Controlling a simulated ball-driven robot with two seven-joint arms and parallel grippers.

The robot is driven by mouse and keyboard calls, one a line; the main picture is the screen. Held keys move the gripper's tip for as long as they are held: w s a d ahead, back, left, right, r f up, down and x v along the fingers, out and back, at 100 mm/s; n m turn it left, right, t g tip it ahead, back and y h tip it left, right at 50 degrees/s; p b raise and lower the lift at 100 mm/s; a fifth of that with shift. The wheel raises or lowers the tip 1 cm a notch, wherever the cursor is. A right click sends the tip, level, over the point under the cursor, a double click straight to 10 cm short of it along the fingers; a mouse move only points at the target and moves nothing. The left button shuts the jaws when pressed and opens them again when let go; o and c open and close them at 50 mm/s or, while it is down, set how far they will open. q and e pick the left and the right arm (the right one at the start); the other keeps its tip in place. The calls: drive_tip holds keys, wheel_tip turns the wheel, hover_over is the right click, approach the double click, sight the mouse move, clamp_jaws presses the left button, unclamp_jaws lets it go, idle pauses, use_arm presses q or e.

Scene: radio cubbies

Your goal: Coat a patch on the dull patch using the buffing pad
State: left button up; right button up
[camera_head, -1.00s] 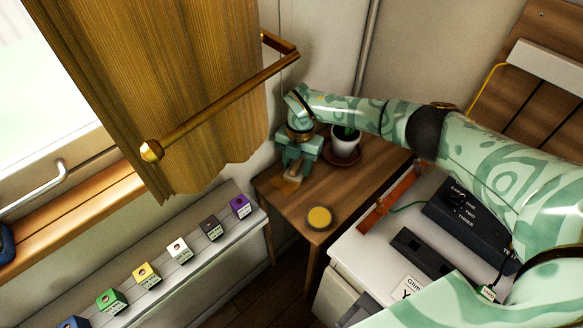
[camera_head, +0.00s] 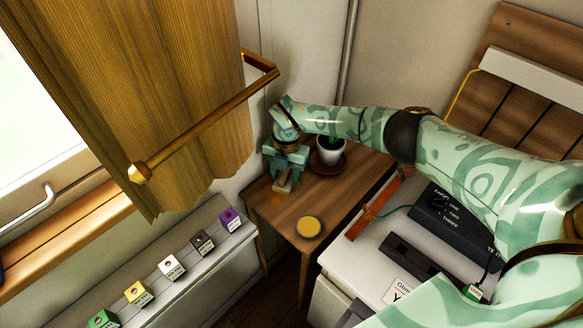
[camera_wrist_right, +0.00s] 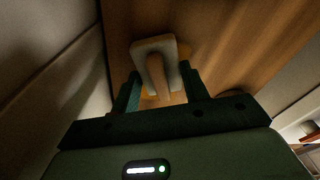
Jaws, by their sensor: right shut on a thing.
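My right gripper (camera_head: 285,176) is shut on the buffing pad (camera_head: 284,187), low over the far left part of the small wooden table (camera_head: 345,197). In the right wrist view the pale pad (camera_wrist_right: 143,46) and its handle sit between the fingers of the gripper (camera_wrist_right: 160,84). An orange-tinted patch (camera_head: 275,198) shows on the wood by the pad; the pad and gripper hide part of it. I cannot tell whether the pad touches the wood. A round tin with a yellow top (camera_head: 308,227) stands near the table's front edge. My left gripper is not in view.
A brass rail (camera_head: 205,124) and brown curtain (camera_head: 150,90) hang at the left. A ledge with several coloured blocks (camera_head: 203,242) is front left; a white cabinet (camera_head: 372,262) is at the right.

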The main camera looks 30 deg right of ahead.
sight(275, 187)
drive_tip(key=shift+s+a, duration=0.15)
drive_tip(key=shift+a, duration=0.15)
drive_tip(key=shift+s+a+p, duration=0.3)
drive_tip(key=shift+a+p, duration=0.05)
drive_tip(key=shift+a, duration=0.4)
drive_tip(key=shift+s+a+p, duration=0.25)
drive_tip(key=shift+a+p, duration=0.1)
drive_tip(key=shift+a, duration=0.35)
drive_tip(key=shift+s+a+f, duration=0.1)
drive_tip(key=shift+a+f, duration=0.05)
drive_tip(key=shift+a, duration=0.15)
drive_tip(key=shift+s+a+p, duration=0.3)
drive_tip(key=shift+a, duration=0.4)
drive_tip(key=shift+s+a+p, duration=0.25)
drive_tip(key=shift+a+p, duration=0.05)
drive_tip(key=shift+a, duration=0.35)
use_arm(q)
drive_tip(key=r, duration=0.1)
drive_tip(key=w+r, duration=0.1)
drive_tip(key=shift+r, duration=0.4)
use_arm(e)
drive_tip(key=shift+s+a+f, duration=0.15)
drive_tip(key=shift+a, duration=0.15)
